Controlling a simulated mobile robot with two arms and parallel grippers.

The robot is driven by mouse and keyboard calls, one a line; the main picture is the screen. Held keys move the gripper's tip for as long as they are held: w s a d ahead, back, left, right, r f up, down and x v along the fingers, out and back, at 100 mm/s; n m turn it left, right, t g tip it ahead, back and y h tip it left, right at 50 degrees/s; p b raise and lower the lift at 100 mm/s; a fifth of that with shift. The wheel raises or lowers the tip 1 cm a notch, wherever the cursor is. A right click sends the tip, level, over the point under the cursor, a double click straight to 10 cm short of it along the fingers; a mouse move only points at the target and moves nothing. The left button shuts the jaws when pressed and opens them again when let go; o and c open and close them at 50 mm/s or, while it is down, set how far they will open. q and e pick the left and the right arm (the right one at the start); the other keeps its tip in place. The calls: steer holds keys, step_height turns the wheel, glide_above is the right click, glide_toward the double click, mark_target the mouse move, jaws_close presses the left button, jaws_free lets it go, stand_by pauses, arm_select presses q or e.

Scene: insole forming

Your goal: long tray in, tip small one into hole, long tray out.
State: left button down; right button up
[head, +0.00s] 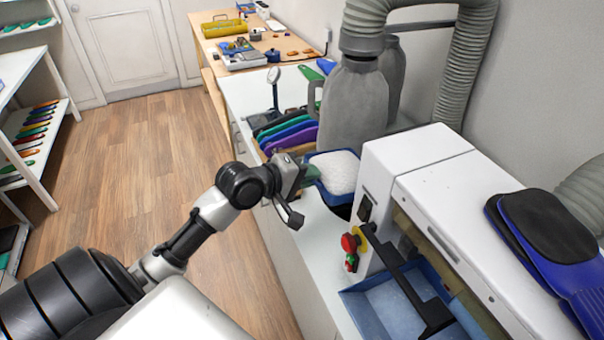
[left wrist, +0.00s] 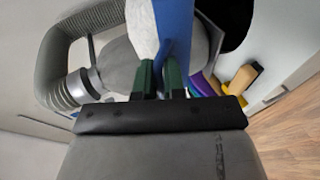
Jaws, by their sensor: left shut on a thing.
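My left gripper (head: 312,173) is shut on the near-left wall of a small blue tray (head: 322,186) filled with white granules (head: 338,170). The tray looks about level beside the white machine (head: 440,165); I cannot tell how far it is above the worktop. In the left wrist view the green fingers (left wrist: 160,78) pinch the tray's blue wall (left wrist: 176,28). A dark round opening shows below the tray in the head view (head: 343,212), partly hidden by it. A larger blue tray (head: 380,308) lies at the machine's front, under a black bar. My right gripper is out of view.
A grey canister (head: 352,105) with a ribbed hose (head: 462,70) stands behind the small tray. Coloured insoles (head: 290,133) stand in a rack to its left. Red and green buttons (head: 350,250) stick out from the machine. Blue-black pads (head: 545,235) lie on its top.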

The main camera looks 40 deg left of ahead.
mark_target(333, 183)
arm_select(q)
steer(key=r+p, duration=0.1)
steer(key=w+d+r+p, duration=0.1)
steer(key=shift+w+r+g+p, duration=0.3)
steer(key=shift+r, duration=0.05)
steer(key=w+r+p, duration=0.1)
steer(key=w+d+r+g+y+p, duration=0.1)
steer(key=p, duration=0.1)
steer(key=w+d+r+m+g+y+p, duration=0.1)
steer(key=w+d+r+g+y+p, duration=0.2)
steer(key=w+r+g, duration=0.4)
steer(key=shift+d, duration=0.55)
stand_by(0.3)
steer(key=shift+s+f, duration=0.1)
stand_by(0.8)
